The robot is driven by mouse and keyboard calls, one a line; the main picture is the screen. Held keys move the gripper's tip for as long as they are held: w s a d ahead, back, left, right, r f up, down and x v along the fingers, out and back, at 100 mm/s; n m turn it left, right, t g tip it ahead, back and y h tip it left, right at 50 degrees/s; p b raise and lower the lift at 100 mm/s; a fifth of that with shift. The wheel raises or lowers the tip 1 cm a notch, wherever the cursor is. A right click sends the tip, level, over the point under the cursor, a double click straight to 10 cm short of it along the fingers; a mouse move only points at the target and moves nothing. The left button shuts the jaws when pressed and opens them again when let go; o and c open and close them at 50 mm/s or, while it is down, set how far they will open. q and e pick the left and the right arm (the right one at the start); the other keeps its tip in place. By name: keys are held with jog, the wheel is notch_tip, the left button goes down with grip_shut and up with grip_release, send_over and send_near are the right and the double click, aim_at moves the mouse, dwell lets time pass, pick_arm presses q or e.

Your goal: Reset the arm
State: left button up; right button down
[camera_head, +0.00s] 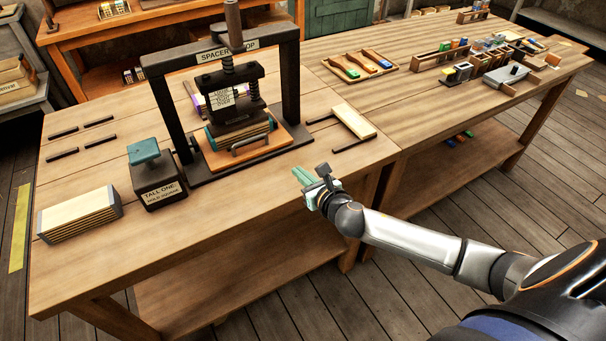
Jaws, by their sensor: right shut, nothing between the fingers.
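My right arm reaches in from the lower right. Its gripper (304,181) is shut and empty, above the front edge of the wooden table, to the right of and in front of the press. The black press (290,85) stands on the table with a sign reading "SPACER" and a partly hidden second word. Its dark screw and platen (236,108) are over a stack with a handle on an orange board (223,160). My gripper touches none of these. My left gripper is not in view.
A black block with a teal top (145,152) and a stack of pale boards (78,214) stand at the left. A pale board (354,121) lies near the gripper. A second table at the right holds trays (385,70) and small boxes.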

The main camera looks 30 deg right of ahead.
jog(key=shift+s+r, duration=0.15)
jog(key=shift+s, duration=0.4)
